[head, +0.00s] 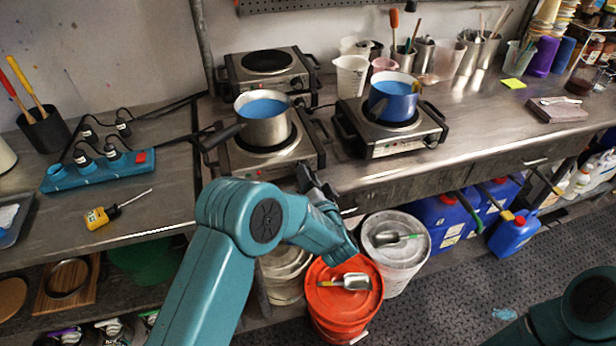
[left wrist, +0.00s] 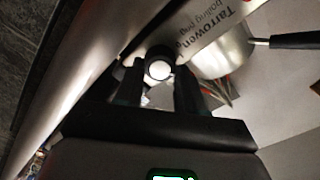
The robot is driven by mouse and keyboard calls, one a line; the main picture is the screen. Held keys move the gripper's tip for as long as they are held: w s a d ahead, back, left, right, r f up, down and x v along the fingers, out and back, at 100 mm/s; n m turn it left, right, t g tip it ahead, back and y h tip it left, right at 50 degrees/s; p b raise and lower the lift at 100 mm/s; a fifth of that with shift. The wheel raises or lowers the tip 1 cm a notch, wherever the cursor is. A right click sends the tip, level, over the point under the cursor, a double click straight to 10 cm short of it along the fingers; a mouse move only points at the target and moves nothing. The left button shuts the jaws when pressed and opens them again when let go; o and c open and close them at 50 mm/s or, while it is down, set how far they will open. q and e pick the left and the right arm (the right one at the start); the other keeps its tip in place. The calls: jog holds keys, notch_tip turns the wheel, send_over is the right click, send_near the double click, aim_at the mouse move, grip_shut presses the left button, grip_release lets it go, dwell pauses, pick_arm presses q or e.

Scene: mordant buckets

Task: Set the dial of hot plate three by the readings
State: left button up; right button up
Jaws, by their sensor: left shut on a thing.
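Three hot plates stand on the steel bench. The front left one (head: 240,160) holds a silver pot (head: 264,130) of blue liquid, the right one (head: 415,140) a blue pot (head: 392,103). The back left one (head: 268,64) is bare. No plate number is readable. My left gripper (head: 308,178) is at the front right of the front left plate. In the left wrist view its fingers (left wrist: 160,88) are shut on a dark round dial with a white face (left wrist: 160,70). The dial's marks are not readable. My right gripper is out of view.
A yellow probe meter (head: 97,217) lies at left below a blue power strip (head: 98,170) with several plugs; its reading is not legible. A red-lidded bucket (head: 325,300) and a white bucket (head: 397,277) stand below the bench edge.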

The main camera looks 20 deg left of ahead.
pick_arm(q)
jog(key=m+p, duration=0.1)
jog(key=m, duration=0.3)
jog(key=shift+m, duration=0.3)
jog(key=shift+f+m+p, duration=0.1)
jog(key=shift+m+p, duration=0.3)
jog(key=shift+m, duration=1.4)
jog(key=o, duration=1)
jog(key=shift+d, duration=0.1)
jog(key=shift+o, duration=0.2)
